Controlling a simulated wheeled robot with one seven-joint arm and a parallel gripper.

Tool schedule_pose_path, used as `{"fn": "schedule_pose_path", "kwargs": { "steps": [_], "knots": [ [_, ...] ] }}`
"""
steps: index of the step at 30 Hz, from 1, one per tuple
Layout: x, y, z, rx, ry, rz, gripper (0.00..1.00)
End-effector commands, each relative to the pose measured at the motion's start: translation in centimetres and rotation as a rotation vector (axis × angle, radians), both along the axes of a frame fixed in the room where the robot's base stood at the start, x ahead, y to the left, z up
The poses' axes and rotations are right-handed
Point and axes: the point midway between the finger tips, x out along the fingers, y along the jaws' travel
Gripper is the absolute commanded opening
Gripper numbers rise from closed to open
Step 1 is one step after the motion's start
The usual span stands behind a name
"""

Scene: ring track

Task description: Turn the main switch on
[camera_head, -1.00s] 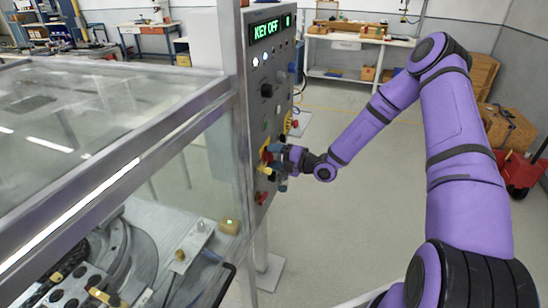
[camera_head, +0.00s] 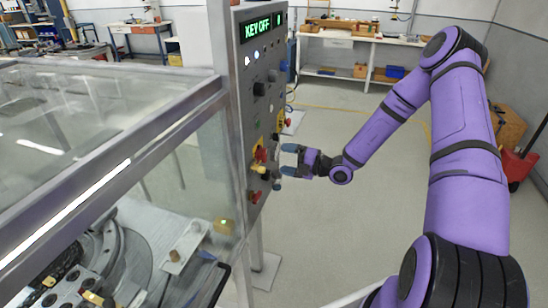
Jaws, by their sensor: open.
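The control panel (camera_head: 262,75) stands upright beside the glass-walled machine, and its green display (camera_head: 264,27) reads "KEY OFF". A red and yellow rotary switch (camera_head: 261,155), which looks like the main switch, is on the lower half of the panel. I cannot tell its exact turn position at this size. My gripper (camera_head: 288,159) is just right of this switch, with its blue-tipped fingers spread, one above the other, pointing at the panel. Its jaws are empty. A gap shows between the upper fingertip and the switch; the lower fingertip is close to the panel's lower controls.
Other knobs and buttons crowd the panel, including a black knob (camera_head: 260,89) above and a red button (camera_head: 255,197) below. The glass enclosure (camera_head: 160,150) fills the left. Open floor (camera_head: 350,225) lies right of the panel. A workbench (camera_head: 350,37) stands behind.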

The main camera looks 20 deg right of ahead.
Motion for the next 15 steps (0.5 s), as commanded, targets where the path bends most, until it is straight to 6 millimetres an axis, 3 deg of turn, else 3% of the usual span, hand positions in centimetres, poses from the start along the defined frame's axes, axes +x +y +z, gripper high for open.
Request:
{"fn": "schedule_pose_path", "kwargs": {
  "steps": [6, 15],
  "knots": [
    [-1.9, -2.4, 0.0, -0.001, 0.001, -0.001, 0.85],
    [-2.5, -3.0, 0.0, 0.001, 0.001, 0.000, 0.85]
  ]
}}
